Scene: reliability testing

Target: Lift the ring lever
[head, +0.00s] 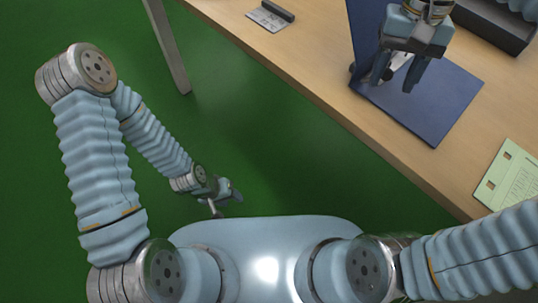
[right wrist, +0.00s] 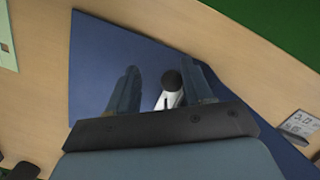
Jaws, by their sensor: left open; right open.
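A blue binder (head: 440,105) lies open on the wooden table, one cover flat and another part rising behind my right gripper. The ring lever, a silver piece with a round black end (right wrist: 172,80), is between the fingers of my right gripper (right wrist: 165,76) in the right wrist view. My right gripper (head: 395,80) is open above the binder in the head view and partly hides the mechanism. I cannot tell whether a finger touches the lever. My left gripper (head: 228,194) is open and empty over the green floor, away from the table.
A light green punched sheet (head: 512,177) lies right of the binder. A small dark and grey item with printed digits (head: 270,16) lies at the table's upper left. A dark tray-like object (head: 490,22) stands at the top right.

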